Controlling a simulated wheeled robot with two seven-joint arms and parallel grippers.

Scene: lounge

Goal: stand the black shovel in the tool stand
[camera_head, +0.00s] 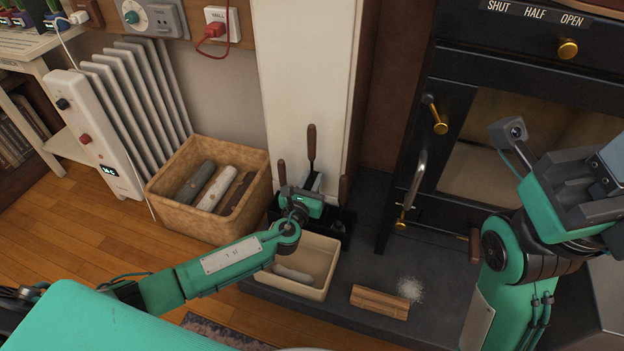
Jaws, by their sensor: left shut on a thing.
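The black tool stand (345,228) is on the dark hearth against the white wall column. Brown handles stand up at its left (282,173) and right (343,189). My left gripper (308,190) is at the stand, shut on what appears to be the black shovel. The shovel's brown handle (312,140) rises upright above the gripper, between the other two handles. My gripper and wrist hide its lower part, so I cannot tell whether it rests in the stand. My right gripper (606,165) is at the right edge, partly cut off; its jaws cannot be made out.
A cream bin (332,262) with a grey item inside sits in front of the stand. A log box (165,190) and white radiator (130,100) are at left. The black stove (460,60) is at right. Wood sticks (380,302) and pale powder (410,289) lie on the hearth.

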